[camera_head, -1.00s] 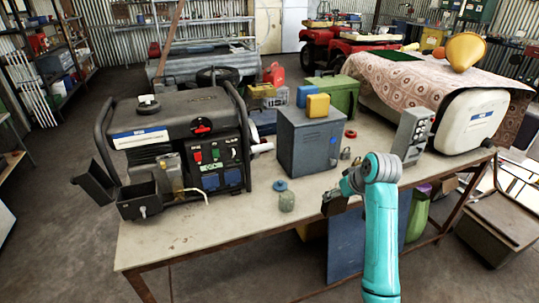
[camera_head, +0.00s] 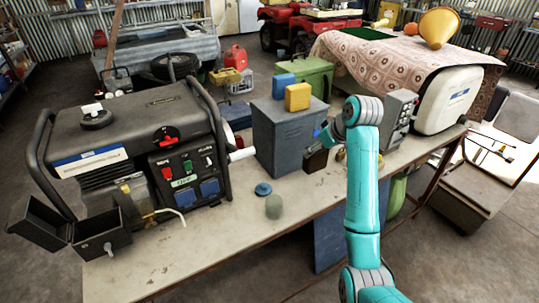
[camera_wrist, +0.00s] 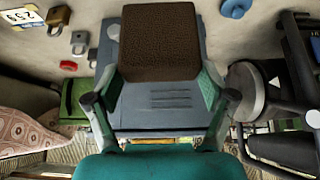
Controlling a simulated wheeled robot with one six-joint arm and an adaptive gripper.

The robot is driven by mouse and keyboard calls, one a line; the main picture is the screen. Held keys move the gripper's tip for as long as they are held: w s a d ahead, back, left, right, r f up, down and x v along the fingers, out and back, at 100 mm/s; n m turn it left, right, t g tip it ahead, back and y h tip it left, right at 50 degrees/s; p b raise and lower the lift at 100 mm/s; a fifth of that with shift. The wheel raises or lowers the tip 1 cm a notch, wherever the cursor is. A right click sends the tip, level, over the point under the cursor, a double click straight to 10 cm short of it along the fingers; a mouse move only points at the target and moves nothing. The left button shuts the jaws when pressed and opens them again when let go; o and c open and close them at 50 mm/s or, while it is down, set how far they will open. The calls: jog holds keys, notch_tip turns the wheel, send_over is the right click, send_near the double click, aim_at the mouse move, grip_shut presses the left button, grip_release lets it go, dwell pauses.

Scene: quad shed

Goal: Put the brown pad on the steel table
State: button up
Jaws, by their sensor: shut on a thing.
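The brown pad (camera_wrist: 158,42) is dark, leathery and squarish. My gripper (camera_wrist: 158,76) is shut on it, with one finger at each side edge. In the head view the pad (camera_head: 316,160) is a small dark shape at the end of my arm, in front of the blue-grey metal cabinet. It appears held above the table, but its exact height cannot be told. The long table (camera_head: 215,245) has a worn pale top and a rusty frame. I cannot tell for sure that it is the steel one. My gripper's fingers are partly hidden in the head view.
A black generator (camera_head: 130,145) fills the table's left part. The cabinet (camera_head: 285,140) carries a blue and a yellow container. A jar (camera_head: 273,206) and blue lid (camera_head: 263,189) stand in front. A grey switch box (camera_head: 398,110) is at right. The table's front strip is mostly bare.

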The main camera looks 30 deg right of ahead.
aim_at(315, 172)
jog(key=shift+f, duration=5)
jog(key=o, duration=0.6)
jog(key=shift+f, duration=0.1)
jog(key=shift+o, duration=0.2)
